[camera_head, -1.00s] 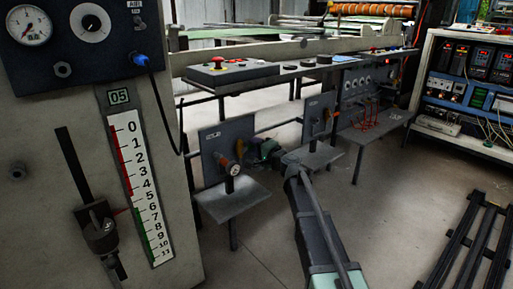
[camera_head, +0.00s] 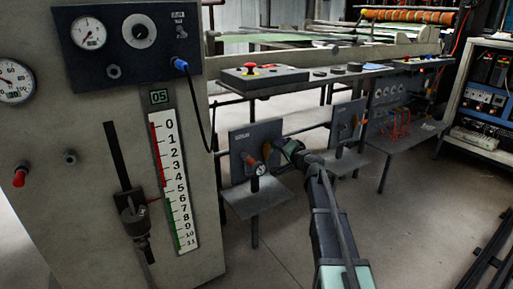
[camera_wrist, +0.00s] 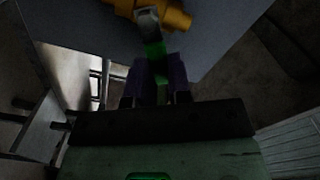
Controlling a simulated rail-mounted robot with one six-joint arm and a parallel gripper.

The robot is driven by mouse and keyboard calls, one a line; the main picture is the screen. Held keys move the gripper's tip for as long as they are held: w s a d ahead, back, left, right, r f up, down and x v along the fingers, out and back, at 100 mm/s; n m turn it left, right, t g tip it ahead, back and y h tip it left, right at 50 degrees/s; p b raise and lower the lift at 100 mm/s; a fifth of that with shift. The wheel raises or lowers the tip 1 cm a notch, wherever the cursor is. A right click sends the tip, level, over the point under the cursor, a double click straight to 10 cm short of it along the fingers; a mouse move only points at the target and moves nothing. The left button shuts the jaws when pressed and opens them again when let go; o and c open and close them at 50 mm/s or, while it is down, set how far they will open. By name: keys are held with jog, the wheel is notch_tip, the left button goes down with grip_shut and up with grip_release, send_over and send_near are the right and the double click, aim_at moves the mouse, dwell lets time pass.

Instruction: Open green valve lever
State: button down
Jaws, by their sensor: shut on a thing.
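The green valve lever (camera_wrist: 154,52) shows in the wrist view, running from a grey metal piece on the brass valve (camera_wrist: 172,17) down between my fingers. My gripper (camera_wrist: 157,75) has dark purple fingers and is shut on the lever. In the head view my gripper (camera_head: 285,153) reaches the right side of a grey upright panel (camera_head: 242,145) with orange-brown fittings (camera_head: 267,151) and a small round gauge (camera_head: 260,169). The lever itself is too small and covered to make out clearly there. How far it is turned cannot be told.
A small grey shelf (camera_head: 256,199) juts out below the panel. A second panel (camera_head: 349,127) with a lever stands just behind to the right. A large cabinet with a number scale (camera_head: 174,180) fills the left. The floor (camera_head: 415,215) at right is mostly clear.

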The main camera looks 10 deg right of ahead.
jog(key=c, duration=1)
grip_release()
jog(key=shift+c, duration=0.2)
jog(key=v, duration=1.1)
